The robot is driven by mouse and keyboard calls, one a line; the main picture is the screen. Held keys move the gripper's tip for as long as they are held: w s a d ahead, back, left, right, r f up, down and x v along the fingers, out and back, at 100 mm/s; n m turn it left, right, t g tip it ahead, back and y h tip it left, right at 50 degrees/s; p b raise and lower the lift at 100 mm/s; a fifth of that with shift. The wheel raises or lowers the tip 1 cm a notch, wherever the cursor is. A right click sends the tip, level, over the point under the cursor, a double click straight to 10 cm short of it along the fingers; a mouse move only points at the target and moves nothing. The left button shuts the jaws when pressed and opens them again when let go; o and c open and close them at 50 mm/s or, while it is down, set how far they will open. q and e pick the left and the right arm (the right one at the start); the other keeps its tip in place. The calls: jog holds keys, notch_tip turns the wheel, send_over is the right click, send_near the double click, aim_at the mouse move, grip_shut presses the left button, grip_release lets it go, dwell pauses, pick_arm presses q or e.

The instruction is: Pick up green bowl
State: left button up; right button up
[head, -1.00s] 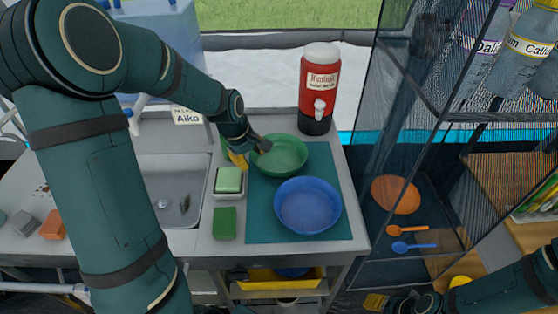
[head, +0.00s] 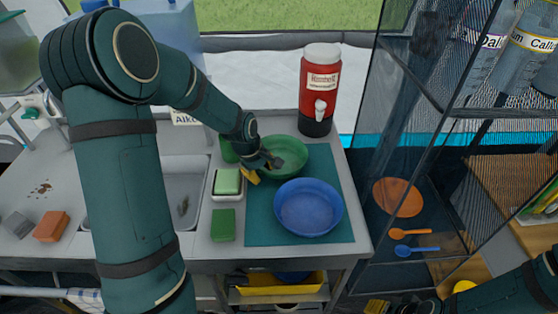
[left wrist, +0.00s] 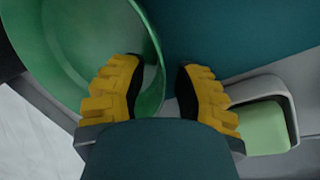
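The green bowl (head: 290,152) stands at the back of the teal mat (head: 260,228) on the counter, behind the blue bowl. My left gripper (head: 262,171) is at the bowl's left front side. In the left wrist view the yellow fingers of my left gripper (left wrist: 158,85) are spread apart, with the rim of the green bowl (left wrist: 152,50) between them. One finger overlaps the inside of the bowl and the other is outside, over the mat. Whether either finger touches the wall cannot be told.
The blue bowl (head: 309,207) is in front of the green bowl. A green sponge in a white dish (head: 227,182) is close to the left gripper, with another green block (head: 223,225) nearer. A red drink dispenser (head: 319,90) stands behind. A mesh shelf (head: 400,130) bounds the right.

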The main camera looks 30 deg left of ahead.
pick_arm(q)
grip_shut()
jog(key=shift+r, duration=0.1)
notch_tip(320, 180, up, 9)
jog(key=p, duration=0.2)
jog(key=shift+p, duration=0.35)
jog(key=shift+r, duration=0.45)
